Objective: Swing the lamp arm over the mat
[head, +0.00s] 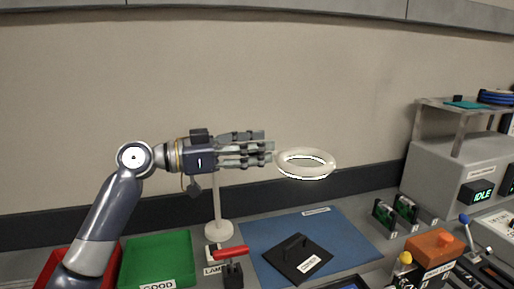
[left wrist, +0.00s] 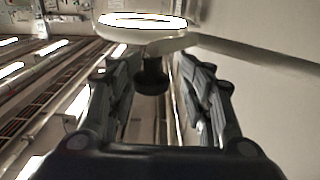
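The lamp has a white ring head (head: 306,163), lit on its underside, and a white post on a round base (head: 219,232). Its arm is mostly hidden behind my left gripper (head: 266,147), whose fingers point right toward the ring. The left wrist view shows the ring (left wrist: 142,30) beyond the fingertips and a dark knob (left wrist: 151,79) between the fingers. The fingers (left wrist: 150,68) are spread, with a gap on the knob's right; contact on the left is unclear. The blue mat (head: 345,238) lies on the bench, lower than the ring. My right gripper is not in view.
A dark plate with a handle (head: 297,256) lies on the mat. A red-handled device (head: 231,253) stands beside the lamp base. Green (head: 157,258) and red (head: 54,262) trays are at left. Green boards (head: 384,214) and an orange block (head: 434,244) are at right.

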